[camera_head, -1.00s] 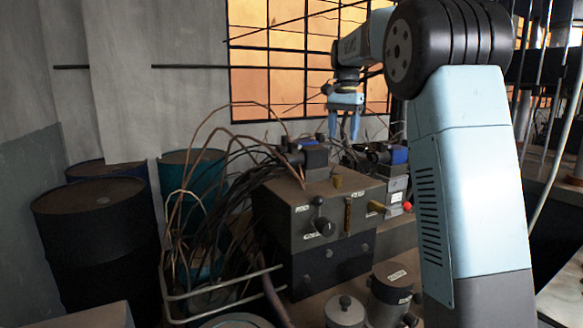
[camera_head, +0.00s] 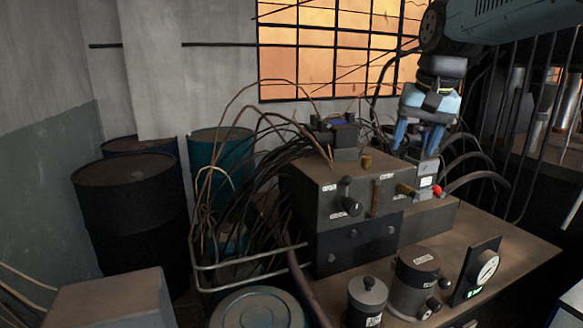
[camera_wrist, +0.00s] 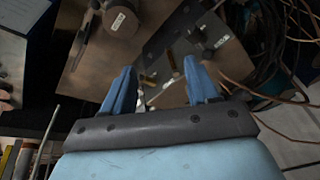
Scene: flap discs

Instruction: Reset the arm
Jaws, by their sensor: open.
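My gripper (camera_head: 418,138) hangs with its fingers pointing down, at the right of the grey equipment box (camera_head: 345,187) in the head view. Its two blue fingers are apart and I see nothing between them. In the wrist view my gripper (camera_wrist: 160,88) also shows its fingers spread, with the equipment and bench beyond the tips. The small device with the red knob (camera_head: 437,190) stands below and behind the fingers. I cannot tell how far the fingertips are from it.
The bench (camera_head: 500,238) carries a round canister (camera_head: 412,285), a smaller canister (camera_head: 366,300) and a dial gauge (camera_head: 478,272). Loose cables (camera_head: 235,185) crowd the box's left side. Dark drums (camera_head: 135,210) stand at the left. Barred pipes (camera_head: 515,130) rise at the right.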

